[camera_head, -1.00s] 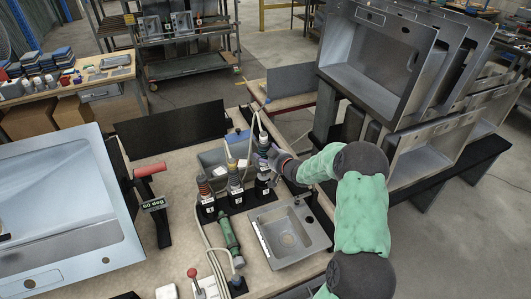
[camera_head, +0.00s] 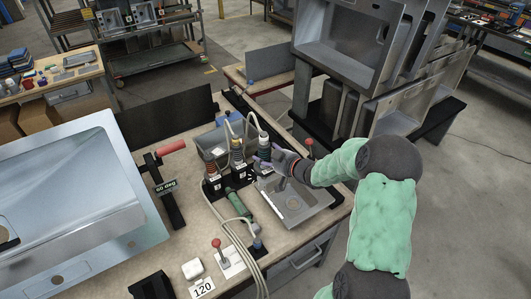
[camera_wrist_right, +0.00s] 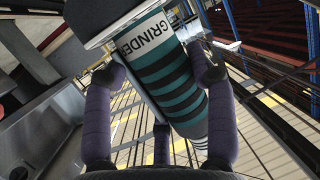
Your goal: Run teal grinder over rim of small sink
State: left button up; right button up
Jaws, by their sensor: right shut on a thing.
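My right gripper (camera_head: 268,156) is at the rightmost of the upright tools on the bench. In the right wrist view (camera_wrist_right: 160,115), its purple fingers are on both sides of a teal and black striped grinder (camera_wrist_right: 172,78) with a white "GRINDER" label. The gripper is shut on it. In the head view the grinder (camera_head: 263,142) stands about upright with a pale hose at its top. The fingers partly cover it, and I cannot tell whether its base is clear of the holder. The small sink (camera_head: 318,207) is just in front and to the right. My left gripper is not in view.
Two more upright tools (camera_head: 237,157) with hoses stand to the left of the grinder. A green cylindrical tool (camera_head: 238,203) lies left of the small sink. A grey bin (camera_head: 212,146) is behind. A large sink (camera_head: 75,190) fills the left. Racked sinks (camera_head: 345,50) stand behind right.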

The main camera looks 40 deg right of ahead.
aim_at(266, 167)
jog(key=shift+r, duration=0.15)
jog(key=shift+w+d+f+b, duration=0.1)
jog(key=shift+f+b, duration=1.95)
jog(key=shift+f, duration=0.9)
jog(key=shift+f+b, duration=0.35)
jog(key=shift+f, duration=0.2)
